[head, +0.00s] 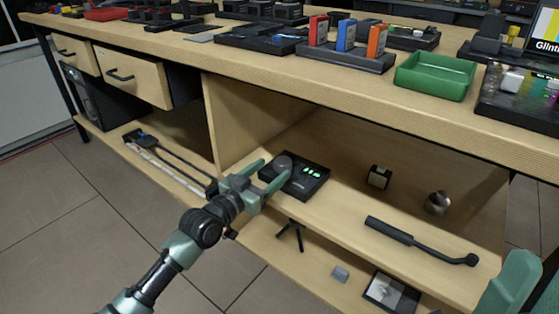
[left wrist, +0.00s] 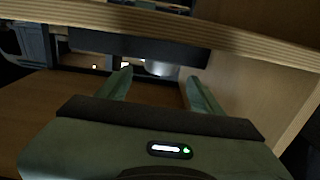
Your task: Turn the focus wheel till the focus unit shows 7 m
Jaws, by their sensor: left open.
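The focus unit (head: 313,186) is a flat black box on the shelf under the desk. Its grey round focus wheel (head: 284,163) stands at its left end. Green digits (head: 312,170) glow on its top, too small to read. My left gripper (head: 271,171) is open, with its fingers reaching toward the wheel. In the left wrist view the gripper's fingers (left wrist: 158,84) are apart, and the grey wheel (left wrist: 157,68) shows between and beyond the tips. I cannot tell whether they touch it. A green part of my right gripper (head: 512,285) shows at the lower right; its fingertips are unclear.
The wooden desktop (head: 200,57) overhangs the shelf (head: 345,204). A small black cube (head: 379,177), a metal ball-like object (head: 438,203) and a black handled rod (head: 410,238) stand or lie right of the unit. A shelf divider (head: 232,120) rises behind my left gripper.

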